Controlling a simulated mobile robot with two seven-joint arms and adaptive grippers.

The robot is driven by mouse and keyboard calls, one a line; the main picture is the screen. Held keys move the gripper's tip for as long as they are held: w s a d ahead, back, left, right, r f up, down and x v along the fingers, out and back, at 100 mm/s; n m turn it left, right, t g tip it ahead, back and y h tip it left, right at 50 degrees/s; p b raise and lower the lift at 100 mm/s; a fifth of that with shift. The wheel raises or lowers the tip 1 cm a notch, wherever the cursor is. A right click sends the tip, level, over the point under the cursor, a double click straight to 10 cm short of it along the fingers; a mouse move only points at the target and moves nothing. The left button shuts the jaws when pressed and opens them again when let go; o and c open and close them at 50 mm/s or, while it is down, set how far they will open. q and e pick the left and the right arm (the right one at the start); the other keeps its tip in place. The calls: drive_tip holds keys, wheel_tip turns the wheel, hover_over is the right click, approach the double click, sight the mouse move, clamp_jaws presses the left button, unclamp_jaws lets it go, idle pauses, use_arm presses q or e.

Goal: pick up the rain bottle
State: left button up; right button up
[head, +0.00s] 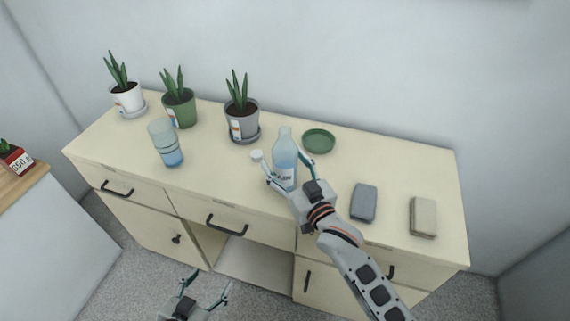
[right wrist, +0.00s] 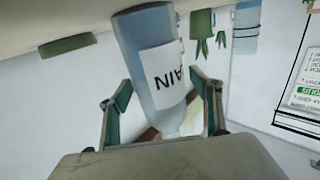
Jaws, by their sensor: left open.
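The rain bottle (head: 285,150) is a clear, pale blue bottle with a white label, standing upright on the cream cabinet top. My right gripper (head: 281,160) reaches in from the lower right with its fingers spread on either side of the bottle. In the right wrist view, the bottle (right wrist: 150,50) appears upside down between the two open fingers (right wrist: 166,92), with a gap visible on the left side. Part of the bottle's lower side is hidden by the gripper in the head view. My left gripper (head: 207,282) is open and empty, low in front of the cabinet.
The cabinet (head: 225,180) also holds a blue glass (head: 165,143) to the left, several potted plants along the back, a green dish (head: 318,141) behind right, and a grey block (head: 363,203) and beige block (head: 423,217) at right. The middle front left is clear.

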drive_tip(key=c, duration=1.1)
drive_tip(key=shift+r, duration=0.15)
drive_tip(key=shift+r, duration=0.55)
wheel_tip(320, 180, up, 18)
drive_tip(key=p, duration=0.3)
hover_over(285, 129)
drive_tip(key=shift+f, duration=0.15)
use_arm(q)
drive_tip(key=shift+s+a+f+y, duration=0.1)
drive_tip(key=shift+s+a+y, duration=0.3)
drive_tip(key=shift+s+a, duration=0.45)
use_arm(e)
drive_tip(key=shift+r, duration=0.55)
use_arm(q)
drive_tip(key=shift+w+a, duration=0.1)
drive_tip(key=shift+w, duration=0.05)
